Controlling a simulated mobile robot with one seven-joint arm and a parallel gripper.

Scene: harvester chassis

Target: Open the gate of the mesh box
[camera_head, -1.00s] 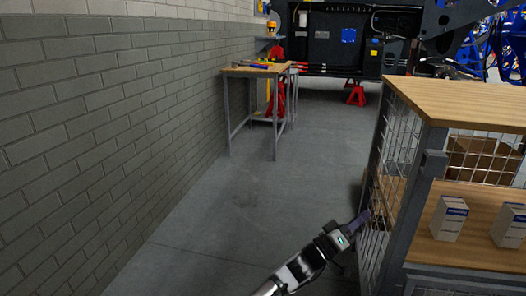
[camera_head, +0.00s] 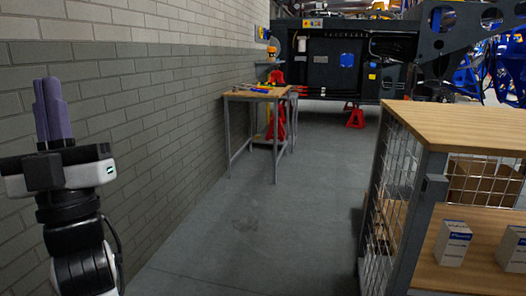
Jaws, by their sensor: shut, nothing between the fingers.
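The mesh box (camera_head: 436,166) stands at the right edge, with a wooden top, grey posts and wire-mesh sides. Its left mesh side (camera_head: 393,185) faces the aisle. The upper part of its near side shows an opening with a wooden shelf inside. I cannot tell which panel is the gate or how it stands. My gripper (camera_head: 52,108) is at the far left in front of the brick wall, well apart from the box. Its purple fingers point up, shut together and empty.
Two white cartons, one nearer the middle (camera_head: 453,243) and one at the right edge (camera_head: 513,249), stand on the shelf. A brown carton (camera_head: 484,182) is behind them. A workbench (camera_head: 254,95) stands by the wall (camera_head: 150,130). The floor (camera_head: 265,225) between wall and box is clear.

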